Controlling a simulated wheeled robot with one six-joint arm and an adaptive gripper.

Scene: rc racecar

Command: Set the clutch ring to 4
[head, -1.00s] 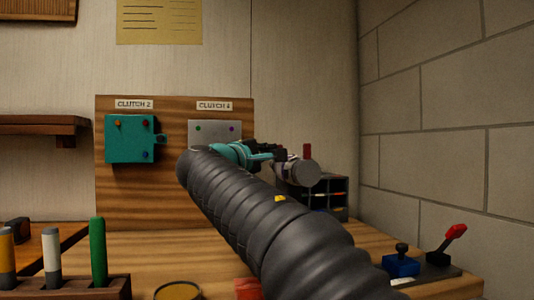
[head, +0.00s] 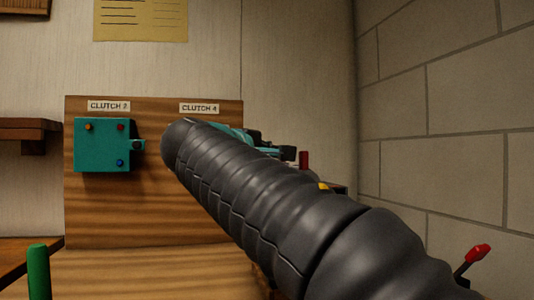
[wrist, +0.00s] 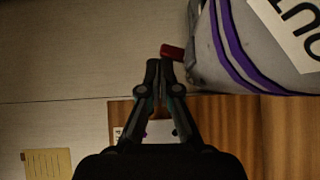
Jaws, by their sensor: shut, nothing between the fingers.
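No clutch ring can be made out for certain. In the wrist view a large grey rounded body (wrist: 215,65) with purple bands and a white lettered label (wrist: 290,30) fills the upper right. A red stub (wrist: 172,52) sticks out at its left side. My gripper (wrist: 160,64) is shut and empty, its tips just below and left of the stub; whether they touch it is unclear. In the head view my arm hides most of the gripper and the grey body; the red stub (head: 303,158) shows above it. The "CLUTCH 4" label (head: 199,108) is on the wooden board.
The wooden board (head: 90,215) also carries a teal box (head: 101,145) under another clutch label (head: 109,106). A green upright rod (head: 38,272) stands at lower left. A red-tipped lever (head: 478,254) is at lower right. A block wall (head: 460,120) bounds the right.

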